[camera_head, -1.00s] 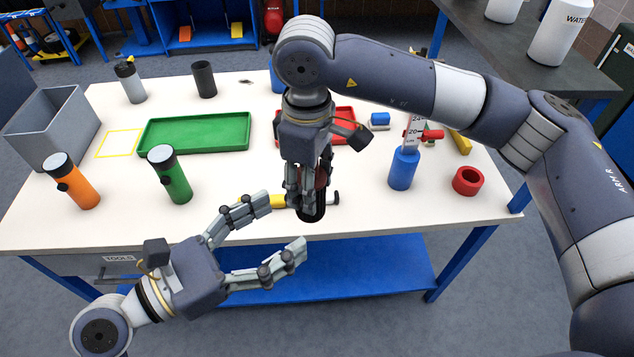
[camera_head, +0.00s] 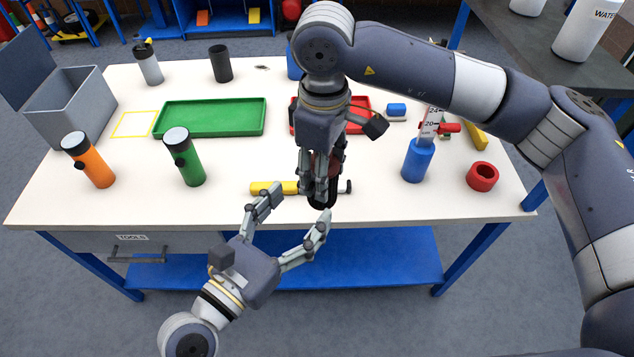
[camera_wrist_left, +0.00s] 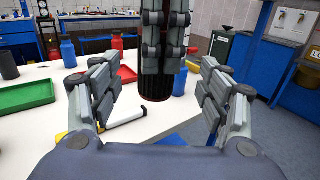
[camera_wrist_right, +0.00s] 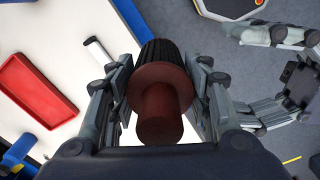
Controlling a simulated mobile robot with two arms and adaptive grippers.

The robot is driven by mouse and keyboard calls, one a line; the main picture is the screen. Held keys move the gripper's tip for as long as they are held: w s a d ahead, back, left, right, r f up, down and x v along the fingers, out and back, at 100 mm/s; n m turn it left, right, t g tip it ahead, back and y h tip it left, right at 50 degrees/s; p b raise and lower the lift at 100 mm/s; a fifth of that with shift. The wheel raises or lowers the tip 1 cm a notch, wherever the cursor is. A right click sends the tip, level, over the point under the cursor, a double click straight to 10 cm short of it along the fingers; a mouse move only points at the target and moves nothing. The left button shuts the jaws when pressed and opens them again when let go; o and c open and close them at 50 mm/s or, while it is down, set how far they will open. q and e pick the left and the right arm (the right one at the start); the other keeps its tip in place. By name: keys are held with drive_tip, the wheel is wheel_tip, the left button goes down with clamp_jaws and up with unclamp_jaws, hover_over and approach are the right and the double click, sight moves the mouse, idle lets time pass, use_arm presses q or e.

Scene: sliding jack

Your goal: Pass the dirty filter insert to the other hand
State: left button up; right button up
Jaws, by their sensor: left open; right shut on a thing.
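The dirty filter insert, a dark ribbed cylinder with a dull red cap and stem, hangs from my right gripper (camera_head: 320,178). In the right wrist view the insert (camera_wrist_right: 160,95) sits between the fingers of my right gripper (camera_wrist_right: 160,100), which are shut on it. In the left wrist view the lower ribbed part of the insert (camera_wrist_left: 157,85) hangs upright beyond and between the fingers of my left gripper (camera_wrist_left: 155,92). My left gripper (camera_head: 296,208) is open and empty at the table's front edge, just below the insert in the head view. No contact shows between them.
A yellow-handled tool (camera_head: 275,188) lies behind the insert. Orange (camera_head: 95,165) and green (camera_head: 188,162) flashlight-like cylinders, a green tray (camera_head: 210,118), a red tray (camera_head: 358,104), a blue bottle (camera_head: 416,162) and a red ring (camera_head: 481,177) stand on the table (camera_head: 390,205).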

use_arm(q)
drive_tip(key=x, duration=0.8)
drive_tip(key=shift+w+d, duration=0.2)
drive_tip(key=c, duration=1.2)
drive_tip(key=shift+d, duration=0.1)
use_arm(e)
drive_tip(key=o, duration=1.2)
use_arm(q)
drive_tip(key=shift+c, duration=0.4)
drive_tip(key=shift+s, duration=0.1)
use_arm(e)
drive_tip(key=shift+w, duration=0.1)
drive_tip(key=shift+r, duration=0.1)
